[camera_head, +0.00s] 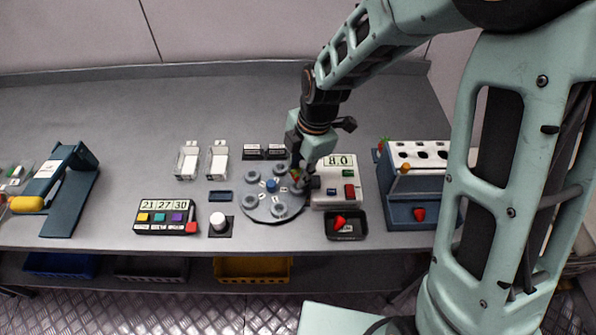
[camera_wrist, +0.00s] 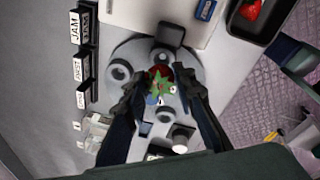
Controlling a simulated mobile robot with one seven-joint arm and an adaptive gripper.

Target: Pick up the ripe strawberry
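A red strawberry with green leaves (camera_wrist: 162,78) shows between the two fingertips of my gripper (camera_wrist: 161,84) in the wrist view. In the head view my gripper (camera_head: 298,180) points down over the right side of the round grey turntable (camera_head: 263,213), which also shows in the wrist view (camera_wrist: 126,52). The fingertips are close beside the strawberry on both sides; whether they press on it I cannot tell. Another red strawberry (camera_head: 340,221) lies in a small black tray (camera_head: 347,237) right of the turntable; it shows at the top of the wrist view (camera_wrist: 250,9).
A white box with a display (camera_head: 340,160) stands right behind the turntable. A blue rack with a white holed top (camera_head: 400,197) is farther right, with red fruit on its front and left. A button panel (camera_head: 165,217) and white cylinder (camera_head: 218,220) stand left. The back left bench is clear.

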